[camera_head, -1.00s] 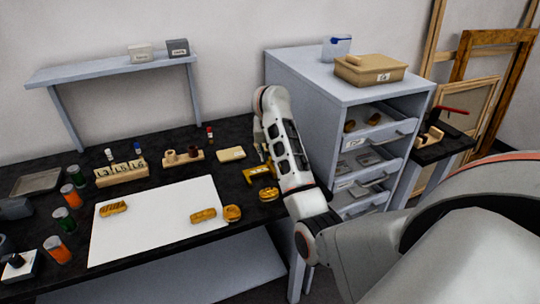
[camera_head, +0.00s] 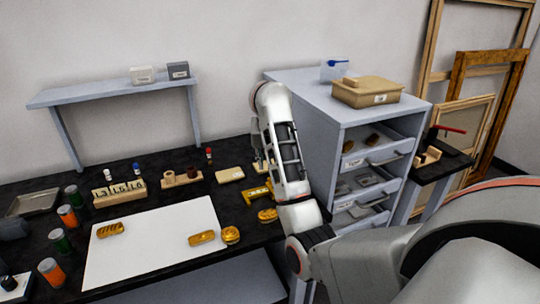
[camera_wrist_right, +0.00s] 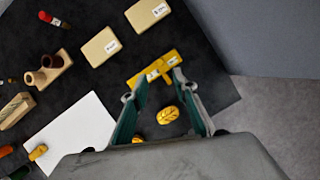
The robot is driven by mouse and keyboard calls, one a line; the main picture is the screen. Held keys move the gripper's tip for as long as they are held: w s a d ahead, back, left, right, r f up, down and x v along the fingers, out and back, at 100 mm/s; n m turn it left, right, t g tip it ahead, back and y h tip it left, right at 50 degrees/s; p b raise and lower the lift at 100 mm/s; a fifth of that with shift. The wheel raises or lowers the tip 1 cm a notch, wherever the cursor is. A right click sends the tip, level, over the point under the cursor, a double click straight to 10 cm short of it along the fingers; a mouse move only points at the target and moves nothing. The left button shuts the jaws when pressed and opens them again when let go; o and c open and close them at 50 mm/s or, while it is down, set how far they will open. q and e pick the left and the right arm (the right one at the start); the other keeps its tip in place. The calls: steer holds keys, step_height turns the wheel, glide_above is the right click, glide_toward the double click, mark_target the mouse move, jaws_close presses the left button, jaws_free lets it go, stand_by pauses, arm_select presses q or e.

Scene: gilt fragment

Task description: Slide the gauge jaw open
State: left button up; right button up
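The yellow gauge (camera_head: 257,191) lies on the dark bench, partly hidden by my right arm in the head view. In the right wrist view the gauge (camera_wrist_right: 146,76) shows as a yellow bar with a crosspiece near its middle. My right gripper (camera_wrist_right: 161,80) is open, with its two green-lined fingers spread and their tips close to the gauge. I cannot tell whether they touch it. No gap between the gauge's jaws is clear. In the head view the right gripper is mostly hidden behind the arm. My left gripper is not in view.
Gold ornament pieces (camera_wrist_right: 168,115) lie just below the gauge between the fingers in the wrist view. Pale labelled blocks (camera_wrist_right: 101,47) lie nearby. A white sheet (camera_head: 150,246) covers the bench's middle. A grey drawer cabinet (camera_head: 318,125) stands close on the right.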

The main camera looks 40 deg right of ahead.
steer(key=shift+v, duration=1.85)
